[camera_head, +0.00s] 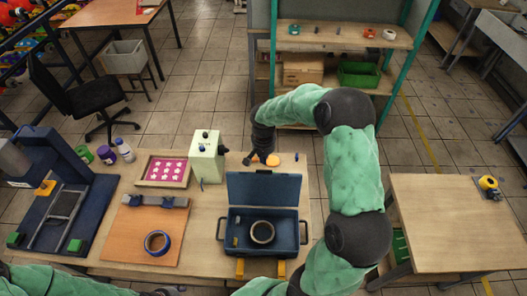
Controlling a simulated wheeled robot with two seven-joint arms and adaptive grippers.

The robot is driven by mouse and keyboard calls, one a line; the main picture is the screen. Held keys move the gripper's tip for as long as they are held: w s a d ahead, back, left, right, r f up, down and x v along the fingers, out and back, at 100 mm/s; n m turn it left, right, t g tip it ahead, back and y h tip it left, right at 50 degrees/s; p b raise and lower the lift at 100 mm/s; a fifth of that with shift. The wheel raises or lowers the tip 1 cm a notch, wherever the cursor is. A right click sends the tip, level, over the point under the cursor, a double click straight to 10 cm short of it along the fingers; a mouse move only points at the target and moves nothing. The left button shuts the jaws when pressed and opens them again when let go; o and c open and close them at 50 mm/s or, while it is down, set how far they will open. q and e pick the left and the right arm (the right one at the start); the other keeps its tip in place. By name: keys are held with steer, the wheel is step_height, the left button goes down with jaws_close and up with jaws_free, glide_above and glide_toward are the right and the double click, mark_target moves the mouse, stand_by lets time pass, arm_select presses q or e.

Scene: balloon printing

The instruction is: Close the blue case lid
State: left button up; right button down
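The blue case (226,244) stands on the workbench with its lid (263,188) raised roughly upright at the back. A dark ring-shaped roll (262,232) lies inside, and two yellow latches show at the front. My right arm arches over the bench's right side. My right gripper (261,161) points down just behind the lid's top edge, near a small orange item; its finger opening is too small to tell. Contact with the lid is not clear. My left gripper (167,291) shows only partly at the bottom edge, left of the case.
A pale green box-shaped device (207,157) stands behind and left of the case. A wooden board (145,232) with a blue tape roll (157,243) lies left. A blue press machine (60,205) fills the far left. A side table (455,225) stands right.

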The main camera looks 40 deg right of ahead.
steer(key=shift+s+a+r, duration=0.25)
steer(key=shift+s+a, duration=0.2)
steer(key=shift+s, duration=0.1)
steer(key=shift+s+a+r, duration=0.25)
steer(key=shift+s+a, duration=0.2)
steer(key=shift+s, duration=0.1)
